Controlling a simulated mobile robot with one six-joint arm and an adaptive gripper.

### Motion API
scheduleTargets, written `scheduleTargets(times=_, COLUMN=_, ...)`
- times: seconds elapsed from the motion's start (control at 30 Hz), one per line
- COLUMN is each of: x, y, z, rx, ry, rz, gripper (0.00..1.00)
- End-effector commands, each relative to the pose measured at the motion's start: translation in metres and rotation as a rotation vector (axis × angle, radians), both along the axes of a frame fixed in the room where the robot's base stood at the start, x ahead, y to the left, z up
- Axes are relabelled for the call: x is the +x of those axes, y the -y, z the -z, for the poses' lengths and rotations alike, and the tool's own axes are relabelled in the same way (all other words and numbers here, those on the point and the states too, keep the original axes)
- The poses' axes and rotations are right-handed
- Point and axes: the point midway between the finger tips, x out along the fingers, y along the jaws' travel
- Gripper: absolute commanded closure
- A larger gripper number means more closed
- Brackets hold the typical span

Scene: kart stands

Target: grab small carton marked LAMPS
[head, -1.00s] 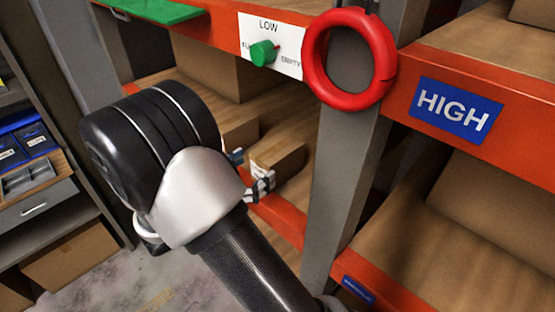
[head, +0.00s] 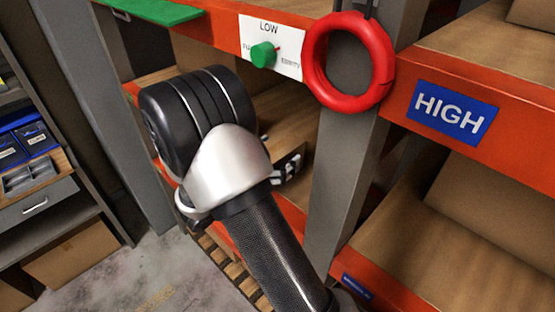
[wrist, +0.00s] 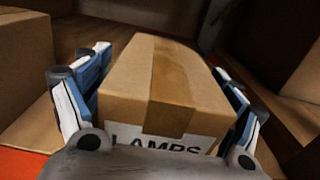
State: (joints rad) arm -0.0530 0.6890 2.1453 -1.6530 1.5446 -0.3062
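The small carton (wrist: 180,85) is brown, with a tape strip along its top and a white label reading LAMPS on its near face. In the wrist view it lies between the two fingers of my gripper (wrist: 162,62). The fingers are spread wide, one along each side; a narrow gap shows at the left, and contact at the right is hard to tell. In the head view my gripper (head: 288,168) reaches into the lower shelf bay, mostly behind my wrist, and the carton is hidden.
A larger carton (wrist: 25,65) stands left of the fingers. A grey post (head: 345,190) with a red ring (head: 317,60) is right of my arm. Above is an orange beam with a LOW sign (head: 285,32) and green knob (head: 263,54). A HIGH sign (head: 453,113) is at right.

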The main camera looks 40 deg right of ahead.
Motion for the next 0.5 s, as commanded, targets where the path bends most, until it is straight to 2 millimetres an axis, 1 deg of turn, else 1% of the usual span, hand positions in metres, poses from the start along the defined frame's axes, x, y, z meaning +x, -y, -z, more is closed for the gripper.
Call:
scheduleTargets(times=0.03, x=0.0000, y=-0.0001, z=0.0000, rx=0.000, ry=0.000, rz=0.000, gripper=0.19)
scheduleTargets(times=0.07, x=0.0000, y=-0.0001, z=-0.0001, rx=0.000, ry=0.000, rz=0.000, gripper=0.21)
scheduleTargets(times=0.5, x=0.0000, y=-0.0003, z=-0.0003, rx=0.000, ry=0.000, rz=0.000, gripper=0.50)
